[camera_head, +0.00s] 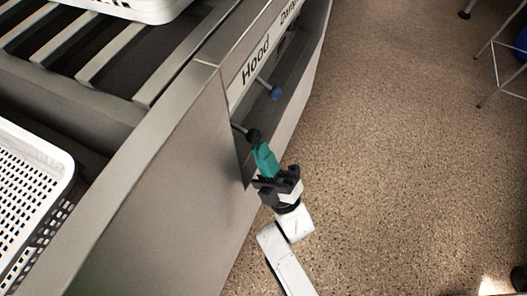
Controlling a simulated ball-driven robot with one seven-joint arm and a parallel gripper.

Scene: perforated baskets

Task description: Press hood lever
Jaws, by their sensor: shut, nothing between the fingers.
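The machine's side carries a white label reading "Hood" (256,60). Below the label are two levers with ball knobs: a blue-knobbed lever (276,93) and a black-knobbed lever (254,135). The black one is nearer to me and lower in the picture. My gripper (262,150) has teal fingers that are closed together, with nothing held. The fingertips are right below the black knob in the picture; I cannot tell whether they touch it. The blue knob is apart from the gripper, above and to the right. Which lever belongs to the hood is not fully clear from this angle.
A second label, partly cut off and starting "Damp" (289,14), is further along the panel. White perforated baskets stand at the left (35,160) and at the top (150,12). The speckled floor (400,180) to the right is open. A metal stool frame (493,70) is far right.

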